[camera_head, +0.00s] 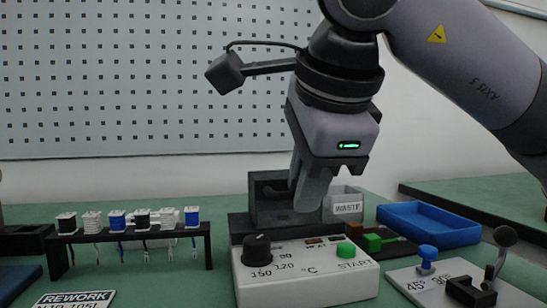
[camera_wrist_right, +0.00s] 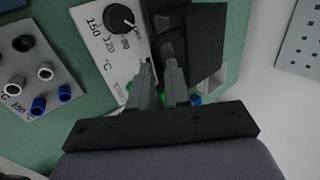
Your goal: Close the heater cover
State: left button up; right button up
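The heater (camera_head: 262,217) is a dark grey box behind the white control box; a dark part shows inside its front frame. In the right wrist view, the heater (camera_wrist_right: 205,40) shows as dark panels beyond the fingertips. I cannot tell clearly which panel is the cover or how far it stands open. My right gripper (camera_head: 308,205) points down at the heater's right side and hides part of it. In the wrist view, the right gripper's fingers (camera_wrist_right: 158,66) are a little apart, with no held object visible between them. Whether they touch the heater is unclear. My left gripper is out of view.
The white control box (camera_head: 305,285) with a black knob (camera_head: 257,249) and green START button (camera_head: 346,249) stands in front. A WASTE bin (camera_head: 347,209) and blue tray (camera_head: 430,222) are to the right. A black rack (camera_head: 130,238) with several stators stands left.

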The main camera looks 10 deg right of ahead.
jog(key=shift+o, duration=0.7)
jog(key=shift+d+f, duration=0.1)
jog(key=shift+f, duration=0.3)
pick_arm(q)
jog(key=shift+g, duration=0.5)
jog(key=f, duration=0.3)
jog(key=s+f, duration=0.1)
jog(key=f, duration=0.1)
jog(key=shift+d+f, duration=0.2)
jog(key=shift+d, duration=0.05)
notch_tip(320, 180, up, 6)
jog(key=p, duration=0.6)
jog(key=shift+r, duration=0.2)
pick_arm(e)
notch_tip(320, 180, up, 6)
jog(key=shift+w+a+r, duration=0.15)
jog(key=shift+a, duration=0.2)
pick_arm(q)
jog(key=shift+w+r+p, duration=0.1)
jog(key=shift+p, duration=0.2)
pick_arm(e)
jog(key=shift+r, duration=0.1)
